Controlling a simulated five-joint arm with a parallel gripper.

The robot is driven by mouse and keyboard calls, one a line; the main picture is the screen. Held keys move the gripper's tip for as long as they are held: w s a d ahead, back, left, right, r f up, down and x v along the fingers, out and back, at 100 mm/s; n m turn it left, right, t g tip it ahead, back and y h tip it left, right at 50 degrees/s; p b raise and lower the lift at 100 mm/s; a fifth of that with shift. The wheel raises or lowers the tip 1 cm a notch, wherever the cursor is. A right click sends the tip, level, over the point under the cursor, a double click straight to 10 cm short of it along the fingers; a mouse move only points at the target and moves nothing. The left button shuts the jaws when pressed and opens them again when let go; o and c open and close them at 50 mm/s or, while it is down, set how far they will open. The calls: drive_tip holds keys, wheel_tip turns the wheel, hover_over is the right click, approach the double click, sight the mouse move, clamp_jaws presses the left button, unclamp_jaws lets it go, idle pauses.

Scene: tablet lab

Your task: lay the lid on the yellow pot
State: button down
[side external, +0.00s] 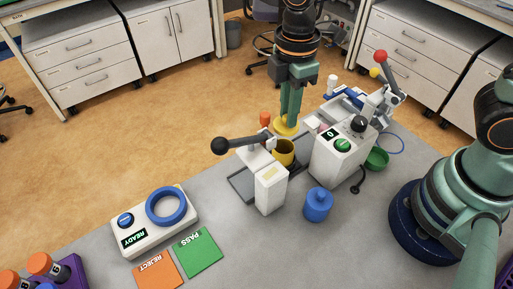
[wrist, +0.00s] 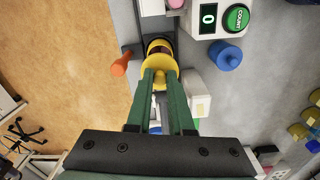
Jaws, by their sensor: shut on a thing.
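My gripper (side external: 289,115) points down with its green fingers shut on the yellow lid (side external: 285,127). In the wrist view the fingertips (wrist: 160,74) meet at the lid's (wrist: 157,65) upper side. The yellow pot (side external: 284,153) stands upright and open behind the white lever device. It also shows in the wrist view (wrist: 154,44), just beyond the lid, which covers part of it. The lid is apart from the pot, above it and off to one side; the exact height is hard to tell.
A white lever device (side external: 270,186) stands close in front of the pot. A counter box (side external: 337,158) is right of it. A blue pot (side external: 318,205), an orange item (side external: 265,119) and a green bowl (side external: 377,158) are nearby. The table's front middle is clear.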

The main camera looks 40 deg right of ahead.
sight(286, 130)
drive_tip(key=shift+f, duration=2.5)
drive_tip(key=shift+f, duration=0.4)
idle(0.4)
drive_tip(key=shift+c, duration=1.6)
unclamp_jaws()
drive_tip(key=shift+r, duration=0.15)
drive_tip(key=shift+r, duration=4.1)
drive_tip(key=s+d+r+m+t, duration=0.1)
drive_tip(key=d+r+m+t, duration=0.1)
drive_tip(key=d+r+m, duration=0.2)
drive_tip(key=s+d+r+m+t, duration=0.1)
drive_tip(key=d+r+m+t, duration=0.2)
drive_tip(key=d+m, duration=0.8)
drive_tip(key=shift+r+m+t, duration=0.3)
drive_tip(key=shift+r+m, duration=0.1)
drive_tip(key=shift+r, duration=0.2)
